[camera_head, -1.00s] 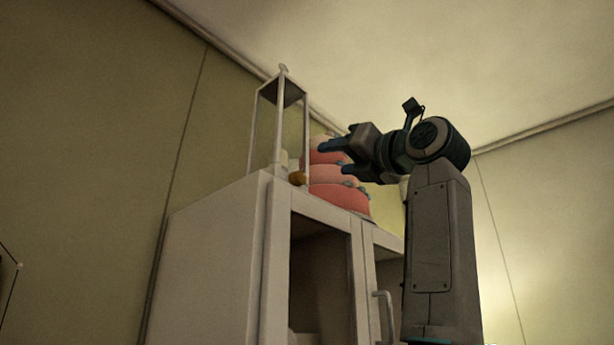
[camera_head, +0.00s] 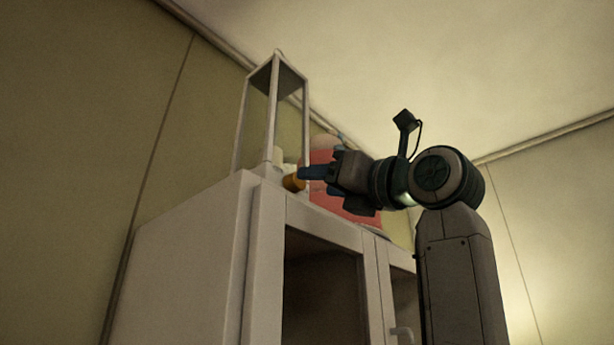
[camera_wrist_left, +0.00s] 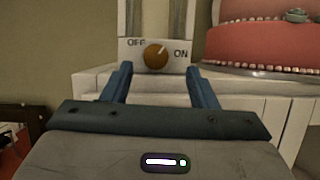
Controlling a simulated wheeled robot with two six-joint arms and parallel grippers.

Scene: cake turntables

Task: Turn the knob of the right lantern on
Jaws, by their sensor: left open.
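The lantern (camera_head: 272,110), a pale open frame with a dark top, stands on a white cabinet. Its round orange-brown knob (camera_head: 293,182) faces my gripper. In the left wrist view the knob (camera_wrist_left: 155,57) sits on a white panel between the words OFF and ON, its pale mark pointing up and right. My left gripper (camera_head: 303,174) is at the knob in the head view. In the left wrist view its blue fingers (camera_wrist_left: 160,76) are spread, with the knob between and just beyond the tips. I cannot tell whether they touch it. My right gripper is not in view.
The white cabinet (camera_head: 190,255) has glazed doors and a handle (camera_head: 402,334). A tiered pink cake (camera_wrist_left: 255,45) stands right of the lantern in the wrist view, close to the right finger's side. A wall is behind.

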